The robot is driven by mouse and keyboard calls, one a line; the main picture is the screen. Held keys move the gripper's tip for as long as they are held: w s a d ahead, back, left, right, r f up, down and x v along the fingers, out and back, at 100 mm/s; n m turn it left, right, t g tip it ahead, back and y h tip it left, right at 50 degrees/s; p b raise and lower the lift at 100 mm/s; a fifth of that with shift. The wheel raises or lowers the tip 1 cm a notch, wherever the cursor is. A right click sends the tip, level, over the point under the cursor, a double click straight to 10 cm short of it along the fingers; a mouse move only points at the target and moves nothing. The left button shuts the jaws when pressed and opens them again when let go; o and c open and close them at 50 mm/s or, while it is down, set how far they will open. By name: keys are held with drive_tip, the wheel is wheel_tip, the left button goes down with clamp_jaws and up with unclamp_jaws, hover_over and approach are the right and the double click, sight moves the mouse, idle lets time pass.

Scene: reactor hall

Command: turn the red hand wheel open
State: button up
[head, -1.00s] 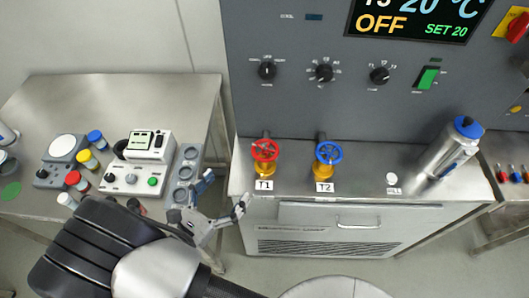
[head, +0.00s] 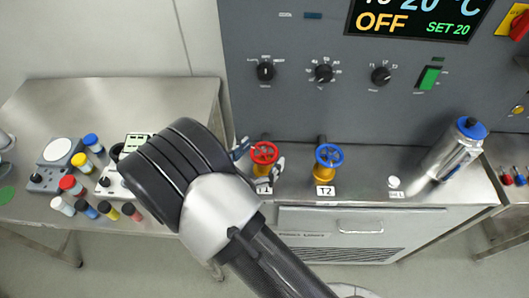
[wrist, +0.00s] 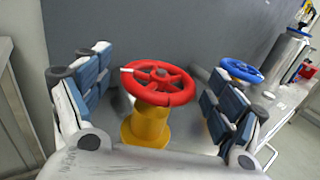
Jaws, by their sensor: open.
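The red hand wheel (head: 264,153) sits on a yellow valve body on the steel ledge, left of the blue wheel. In the wrist view the red wheel (wrist: 158,82) is in the middle, with a white mark on its left rim and its yellow body (wrist: 147,125) below. My gripper (head: 258,162) is at the red wheel, one finger on each side. In the wrist view my gripper (wrist: 157,100) is open, with visible gaps between the fingers and the rim. The T1 label is mostly hidden by my gripper in the head view.
A blue hand wheel (head: 329,155) labelled T2 stands close to the right. The grey control panel (head: 350,110) rises behind. Several small jars stand on the left table (head: 165,95).

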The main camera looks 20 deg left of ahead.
drive_tip(key=shift+x, duration=0.8)
drive_tip(key=shift+c, duration=0.3)
drive_tip(key=c, duration=1)
drive_tip(key=shift+d+n+t+y, duration=0.1)
drive_tip(key=shift+n+t+y, duration=0.2)
drive_tip(key=shift+n+y, duration=0.7)
drive_tip(key=shift+n+y+p, duration=0.3)
drive_tip(key=shift+n+y, duration=0.3)
drive_tip(key=shift+y, duration=0.9)
drive_tip(key=o, duration=1.1)
drive_tip(key=shift+c, duration=0.2)
drive_tip(key=shift+s, duration=0.1)
